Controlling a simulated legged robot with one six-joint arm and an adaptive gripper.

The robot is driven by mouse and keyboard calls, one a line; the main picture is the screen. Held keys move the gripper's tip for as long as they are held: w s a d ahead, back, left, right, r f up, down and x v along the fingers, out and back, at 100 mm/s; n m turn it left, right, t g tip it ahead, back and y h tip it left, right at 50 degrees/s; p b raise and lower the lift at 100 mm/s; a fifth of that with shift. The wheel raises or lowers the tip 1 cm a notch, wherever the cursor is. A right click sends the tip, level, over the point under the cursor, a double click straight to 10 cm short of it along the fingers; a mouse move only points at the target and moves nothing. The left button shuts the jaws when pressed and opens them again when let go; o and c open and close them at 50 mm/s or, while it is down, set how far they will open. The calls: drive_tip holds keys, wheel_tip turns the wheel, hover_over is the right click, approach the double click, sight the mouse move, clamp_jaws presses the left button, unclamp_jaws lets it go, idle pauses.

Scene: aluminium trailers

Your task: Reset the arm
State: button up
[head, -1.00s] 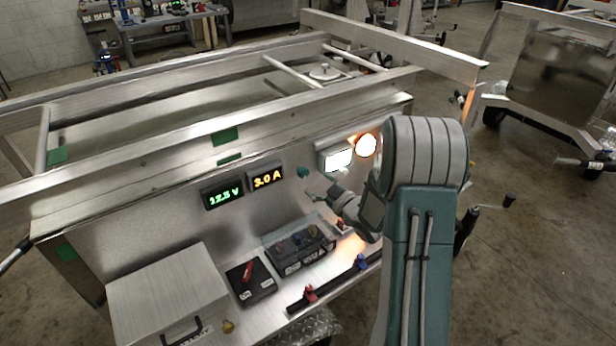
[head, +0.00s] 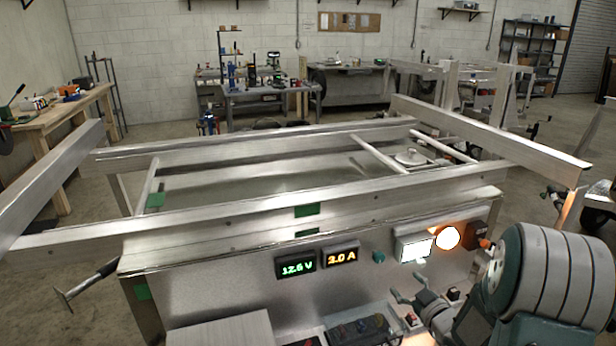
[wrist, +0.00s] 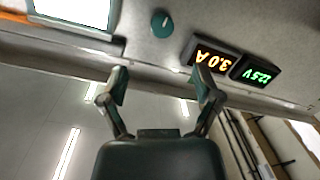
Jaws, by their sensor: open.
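My gripper (head: 412,288) is low at the right in the head view, in front of the trailer's front panel (head: 230,295). In the wrist view my gripper (wrist: 160,88) has its two fingers spread apart with nothing between them. Past the fingertips are a teal knob (wrist: 162,22), an amber display (wrist: 210,60) reading 3.0 A and a green display (wrist: 256,75). In the head view the knob (head: 378,256) is left of my gripper. My arm's large rounded joint covers the lower right of the head view.
A battery (head: 357,330) and a metal box (head: 222,331) stand below the panel. The trailer's frame rails (head: 270,215) extend behind it.

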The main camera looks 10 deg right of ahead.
drive_tip(key=s+a+r+m+g+h, duration=0.2)
drive_tip(key=r+h, duration=0.1)
drive_tip(key=r, duration=0.3)
drive_tip(key=s+a+r+m+g+h, duration=0.2)
drive_tip(key=s+r+h, duration=0.1)
drive_tip(key=r, duration=0.2)
drive_tip(key=s+a+r+m+g+y, duration=0.1)
drive_tip(key=s+a+g, duration=0.2)
drive_tip(key=s+a, duration=0.3)
drive_tip(key=s+a+r+m+g+y, duration=0.1)
drive_tip(key=s+a+g, duration=0.3)
drive_tip(key=s, duration=1.2)
drive_tip(key=shift+s+a+r+m, duration=0.25)
drive_tip(key=shift+a+r+m, duration=0.35)
drive_tip(key=shift+a, duration=0.45)
idle(0.3)
